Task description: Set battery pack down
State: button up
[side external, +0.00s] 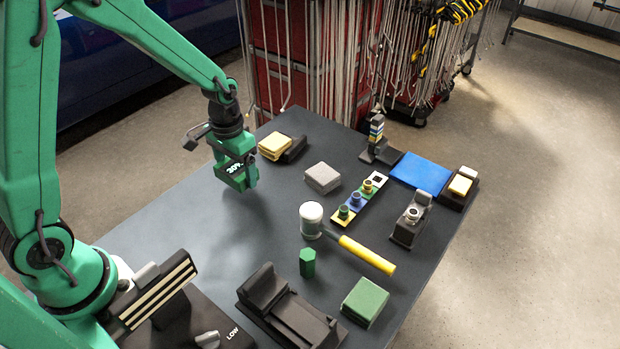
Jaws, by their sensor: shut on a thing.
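The battery pack (237,174) is a green and black block with a white "20V" style mark. My gripper (231,146) is shut on it at the end of the green arm, over the left part of the dark table (195,228). The pack hangs below the gripper, and a soft shadow lies on the table near it. It looks raised off the surface, but the exact height is hard to tell. The fingertips are small and partly hidden against the pack.
A yellow block on a black holder (276,147) and a grey block (322,178) are nearby. A mallet (312,218), green hexagonal piece (307,262), black cradle (288,312), green block (365,302), peg strip (362,198) and blue mat (420,173) lie farther right. Table around the shadow is bare.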

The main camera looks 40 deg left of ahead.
aim_at(235, 167)
jog(key=shift+f, duration=1.8)
jog(key=shift+f, duration=0.15)
jog(key=o, duration=1.1)
jog(key=shift+r, duration=0.2)
notch_tip(235, 167, up, 10)
jog(key=shift+r, duration=1)
jog(key=shift+s, duration=0.1)
